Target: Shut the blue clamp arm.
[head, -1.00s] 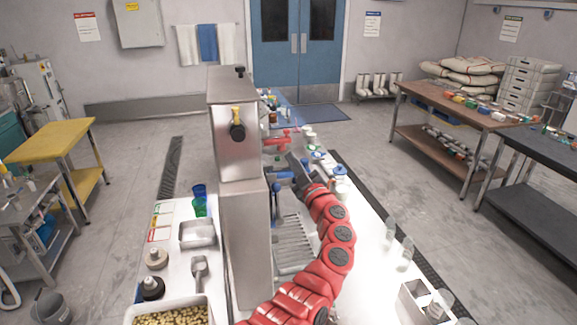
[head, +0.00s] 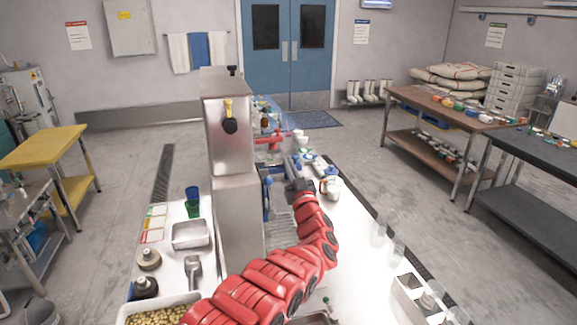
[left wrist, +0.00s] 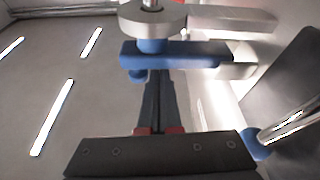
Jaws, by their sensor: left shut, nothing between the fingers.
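The tall steel grinder (head: 233,155) stands in the middle of the head view. The blue clamp arm (left wrist: 175,54) shows in the left wrist view as a flat blue bar with a pale metal end at its right, below a grey round fitting. In the head view it is small and partly hidden beside the grinder. My left gripper (left wrist: 160,82) is shut and empty. Its fingertips are right at the bar's lower edge in the wrist view; I cannot tell whether they touch. In the head view my left gripper (head: 290,165) is at the grinder's right side.
A red clamp (head: 270,142) is just beyond. A steel pan (head: 190,235), scoop (head: 194,270) and bean tray (head: 160,312) are on the left.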

